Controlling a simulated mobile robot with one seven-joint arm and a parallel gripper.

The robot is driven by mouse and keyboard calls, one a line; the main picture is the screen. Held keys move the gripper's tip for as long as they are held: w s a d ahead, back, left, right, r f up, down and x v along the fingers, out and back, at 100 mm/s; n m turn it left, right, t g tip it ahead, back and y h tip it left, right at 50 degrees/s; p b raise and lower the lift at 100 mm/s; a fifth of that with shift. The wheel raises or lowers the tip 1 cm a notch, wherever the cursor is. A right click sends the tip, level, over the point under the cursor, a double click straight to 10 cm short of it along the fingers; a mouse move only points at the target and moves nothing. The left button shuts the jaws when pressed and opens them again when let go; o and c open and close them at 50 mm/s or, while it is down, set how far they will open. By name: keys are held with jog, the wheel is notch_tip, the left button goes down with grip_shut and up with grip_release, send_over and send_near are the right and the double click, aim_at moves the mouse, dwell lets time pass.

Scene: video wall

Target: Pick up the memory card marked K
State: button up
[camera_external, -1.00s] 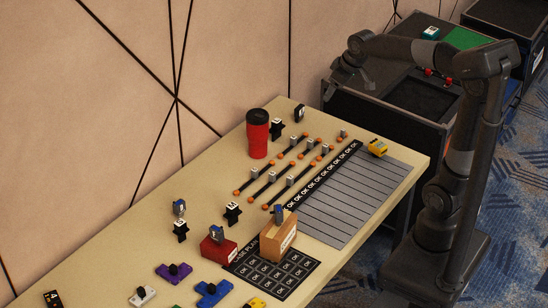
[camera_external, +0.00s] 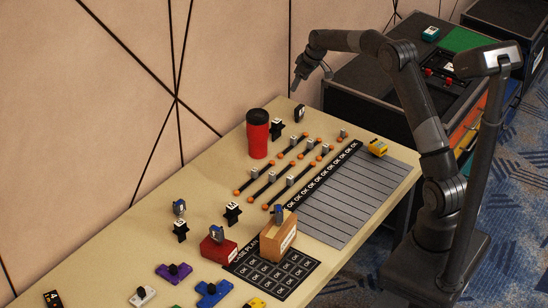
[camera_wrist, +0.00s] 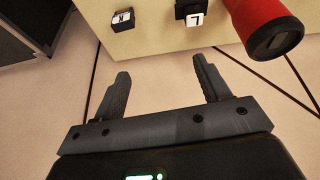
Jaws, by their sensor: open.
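No letter K can be read clearly in either view. A small dark block with a pale marked face (camera_external: 299,113) stands near the far table edge; it shows in the wrist view (camera_wrist: 123,19), its mark too small to read surely. Beside it is a black holder-like piece with a white label (camera_external: 276,129), also in the wrist view (camera_wrist: 194,14), where its mark looks like an upside-down L. My gripper (camera_external: 311,82) is open and empty above the table's far end, near the wall. In the wrist view, its fingers (camera_wrist: 160,70) are apart with only wall between them.
A red tumbler with a black lid (camera_external: 258,136) stands close to these pieces. Orange-ended rods with grey tags (camera_external: 290,181), a ruled grey mat (camera_external: 355,205), a wooden box (camera_external: 278,243) and a red box (camera_external: 217,250) occupy the table (camera_external: 130,262). The wall (camera_external: 225,60) borders it.

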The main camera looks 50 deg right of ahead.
send_near(300, 107)
jog(key=w+f, duration=0.1)
jog(key=x, duration=0.4)
jog(key=shift+w+d+f, duration=0.15)
jog(key=shift+f, duration=0.25)
jog(key=shift+s+x, duration=0.1)
jog(key=shift+x, duration=1.5)
jog(key=shift+s+x, duration=0.15)
jog(key=shift+x, duration=1.5)
jog(key=c, duration=1.1)
